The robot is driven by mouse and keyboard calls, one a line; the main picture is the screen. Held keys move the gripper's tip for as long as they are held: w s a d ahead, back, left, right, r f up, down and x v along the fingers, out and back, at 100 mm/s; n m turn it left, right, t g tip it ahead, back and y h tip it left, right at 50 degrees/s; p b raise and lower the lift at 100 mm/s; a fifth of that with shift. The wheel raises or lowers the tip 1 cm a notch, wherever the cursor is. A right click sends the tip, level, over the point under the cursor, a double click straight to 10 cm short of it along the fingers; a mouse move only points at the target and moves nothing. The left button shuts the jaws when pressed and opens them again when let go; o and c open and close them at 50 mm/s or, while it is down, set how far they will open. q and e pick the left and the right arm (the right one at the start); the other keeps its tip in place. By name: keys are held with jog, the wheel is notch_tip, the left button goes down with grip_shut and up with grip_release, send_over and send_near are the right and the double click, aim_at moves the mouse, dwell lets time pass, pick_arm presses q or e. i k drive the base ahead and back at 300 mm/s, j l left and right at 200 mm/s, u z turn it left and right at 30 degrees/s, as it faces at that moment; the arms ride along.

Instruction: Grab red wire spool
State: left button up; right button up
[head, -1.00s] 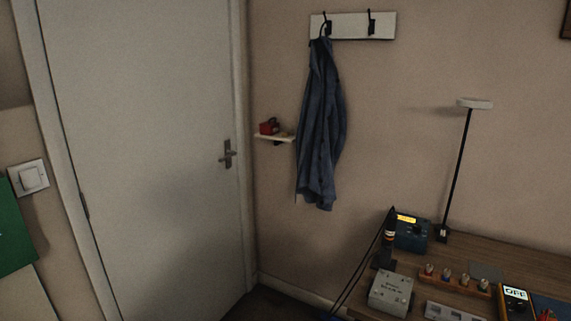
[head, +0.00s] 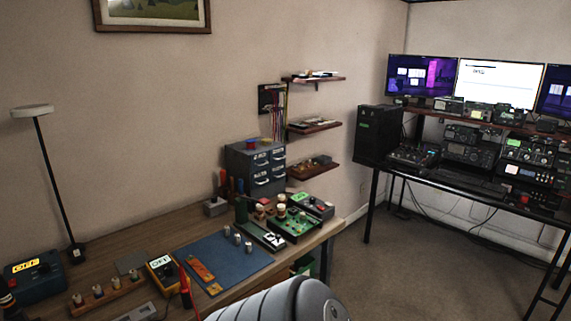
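A small red round item (head: 251,144) sits on top of the dark grey drawer cabinet (head: 240,165) at the back of the workbench. It looks like a wire spool, but it is too small to be sure. A yellowish round item (head: 266,141) stands beside it. Neither of my grippers shows in the head view. A grey rounded part of my own body covers the bottom middle of the view and hides some of the bench's front edge.
The wooden workbench (head: 130,250) carries a blue mat (head: 215,262), circuit boards (head: 295,224), a meter (head: 162,270) and a tall lamp (head: 52,180). Wall shelves (head: 313,171) hang right of the cabinet. A desk with radios (head: 480,190) stands right; carpet (head: 400,270) between is clear.

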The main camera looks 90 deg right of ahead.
aim_at(523, 197)
jog(key=z, duration=4.3)
jog(key=i+l, duration=0.15)
jog(key=i, duration=0.3)
jog(key=i+l+u, duration=0.1)
jog(key=i, duration=0.35)
jog(key=i+l, duration=0.25)
jog(key=i, duration=0.15)
jog(key=j+u, duration=0.05)
